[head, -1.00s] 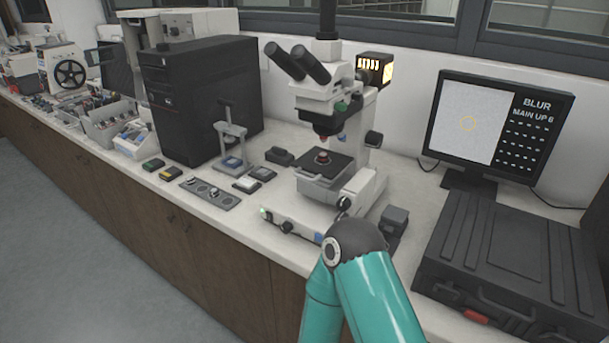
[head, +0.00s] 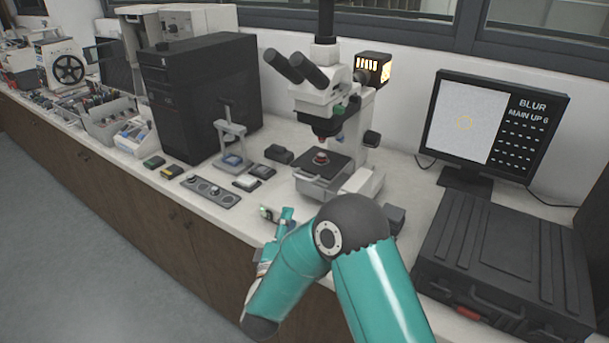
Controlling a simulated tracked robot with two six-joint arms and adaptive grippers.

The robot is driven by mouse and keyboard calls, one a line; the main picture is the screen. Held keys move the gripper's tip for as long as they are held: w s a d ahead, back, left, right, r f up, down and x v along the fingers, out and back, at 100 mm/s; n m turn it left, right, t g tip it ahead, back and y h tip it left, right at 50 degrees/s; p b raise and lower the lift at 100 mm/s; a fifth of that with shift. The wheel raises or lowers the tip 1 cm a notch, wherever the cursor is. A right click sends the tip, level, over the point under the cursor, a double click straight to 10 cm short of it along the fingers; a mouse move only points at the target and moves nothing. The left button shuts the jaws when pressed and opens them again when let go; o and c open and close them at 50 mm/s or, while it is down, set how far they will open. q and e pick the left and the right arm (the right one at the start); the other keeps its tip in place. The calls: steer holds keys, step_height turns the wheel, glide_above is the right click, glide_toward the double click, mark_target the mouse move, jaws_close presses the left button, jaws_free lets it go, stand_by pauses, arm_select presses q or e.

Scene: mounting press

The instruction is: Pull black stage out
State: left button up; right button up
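The microscope (head: 345,130) stands on the bench in the middle of the head view. Its black stage (head: 335,168) is a dark flat plate under the objective, with a small red-topped round piece (head: 321,157) on it. A light grey handle (head: 312,182) runs along the stage's front edge. My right arm comes in from the bottom. My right gripper (head: 284,220) is in front of the microscope base, apart from the stage and below it. Its fingers are small and partly hidden by the arm, so their opening is unclear. My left gripper is not in view.
A black computer tower (head: 200,95) stands left of the microscope. Small blocks and a grey plate (head: 211,192) lie in front of it. A monitor (head: 495,125) and a large black case (head: 505,265) are to the right. The floor in front of the bench is clear.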

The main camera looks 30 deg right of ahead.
mark_target(300, 178)
steer(key=p+x, duration=0.4)
steer(key=x, duration=1.1)
steer(key=shift+w, duration=0.1)
jaws_close()
